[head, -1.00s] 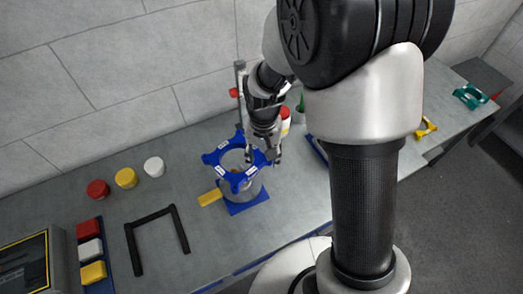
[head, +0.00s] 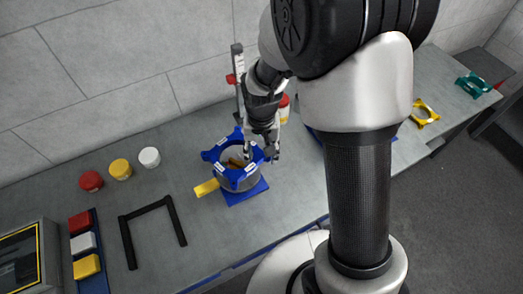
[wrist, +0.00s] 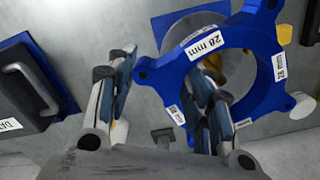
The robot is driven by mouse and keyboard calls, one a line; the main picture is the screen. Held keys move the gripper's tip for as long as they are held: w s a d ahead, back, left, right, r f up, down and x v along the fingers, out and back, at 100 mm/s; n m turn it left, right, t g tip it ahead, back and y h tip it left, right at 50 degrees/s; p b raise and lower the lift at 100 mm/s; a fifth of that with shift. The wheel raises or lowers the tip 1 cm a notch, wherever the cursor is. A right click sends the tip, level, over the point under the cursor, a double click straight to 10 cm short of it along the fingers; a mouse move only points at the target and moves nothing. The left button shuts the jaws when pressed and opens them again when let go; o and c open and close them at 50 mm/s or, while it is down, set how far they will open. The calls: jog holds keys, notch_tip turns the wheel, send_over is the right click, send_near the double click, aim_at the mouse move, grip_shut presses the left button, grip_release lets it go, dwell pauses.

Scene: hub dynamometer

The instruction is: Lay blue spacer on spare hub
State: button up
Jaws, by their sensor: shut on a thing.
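The blue spacer (head: 211,155) is a lobed ring with white "28 mm" labels; it fills the upper right of the wrist view (wrist: 262,97). My gripper (head: 265,152) is shut on the right side of its rim. In the wrist view, one finger of my gripper (wrist: 163,68) is outside the ring and the other passes inside it. The grey cylindrical spare hub (head: 240,186) stands on a blue base, directly under the spacer. The spacer looks level and at the hub's top; I cannot tell whether they touch.
A yellow tab (head: 206,187) sticks out left of the hub. A tall gauge post (head: 239,85) and a red-capped bottle (head: 284,106) stand behind. A black U-shaped frame (head: 151,216) lies left. Yellow (head: 424,113) and green (head: 472,85) rings lie far right.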

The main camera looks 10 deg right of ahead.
jog(key=shift+f+b, duration=2.8)
jog(key=shift+f, duration=0.95)
jog(key=o, duration=1.6)
jog(key=shift+d, duration=0.1)
jog(key=shift+w+r, duration=0.1)
jog(key=r, duration=1.1)
jog(key=shift+s+d+r, duration=0.1)
jog(key=shift+s+r, duration=0.2)
jog(key=shift+r, duration=0.05)
